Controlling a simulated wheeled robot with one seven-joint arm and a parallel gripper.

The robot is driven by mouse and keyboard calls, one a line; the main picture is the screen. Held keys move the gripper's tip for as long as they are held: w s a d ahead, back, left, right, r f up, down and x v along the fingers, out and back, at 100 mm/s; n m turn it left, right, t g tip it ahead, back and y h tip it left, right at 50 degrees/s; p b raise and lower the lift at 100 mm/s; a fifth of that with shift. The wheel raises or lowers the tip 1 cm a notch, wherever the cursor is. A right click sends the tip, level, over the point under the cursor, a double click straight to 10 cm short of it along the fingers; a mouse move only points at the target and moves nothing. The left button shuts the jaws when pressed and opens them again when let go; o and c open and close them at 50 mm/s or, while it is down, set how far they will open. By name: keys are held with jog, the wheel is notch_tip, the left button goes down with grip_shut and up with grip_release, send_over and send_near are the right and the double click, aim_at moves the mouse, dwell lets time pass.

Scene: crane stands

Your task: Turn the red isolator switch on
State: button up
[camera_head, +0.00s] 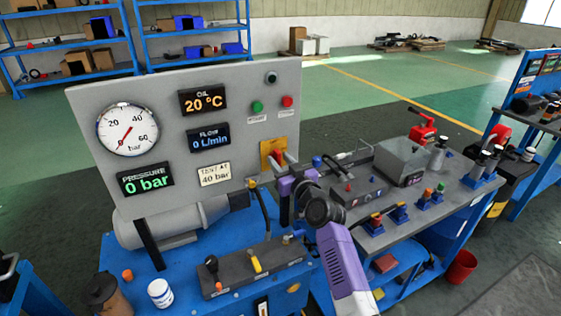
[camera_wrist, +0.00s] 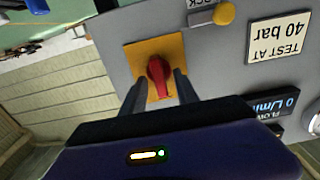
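The red isolator switch (camera_wrist: 158,76) is a knob on a square yellow plate (camera_wrist: 174,46) on the grey panel. In the wrist view its grip runs roughly up and down the picture. In the head view the switch (camera_head: 278,156) is at the panel's lower right, partly hidden by my gripper (camera_head: 287,166). In the wrist view my gripper (camera_wrist: 160,82) is open, with one dark finger on each side of the knob. Small gaps show beside the knob; whether the fingertips reach past its front face is hard to tell.
The grey panel (camera_head: 225,110) carries a pressure gauge (camera_head: 127,129) near zero and displays reading 0 bar, 0 L/min and 20 °C. Green (camera_head: 257,107) and red (camera_head: 287,101) buttons sit above the switch. A lever block (camera_head: 255,268) stands below; a cluttered bench (camera_head: 440,205) is right.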

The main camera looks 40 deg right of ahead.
jog(key=shift+c, duration=0.5)
grip_shut()
jog(key=shift+s+d+f+m+p, duration=0.15)
jog(key=shift+m+p, duration=0.15)
jog(key=shift+m, duration=2.7)
jog(key=shift+w+d+f+m+p, duration=0.15)
jog(key=shift+m+p, duration=0.2)
jog(key=shift+m, duration=2.65)
jog(key=shift+s+d+f+m+p, duration=0.15)
jog(key=shift+m+p, duration=0.15)
jog(key=shift+m, duration=2.7)
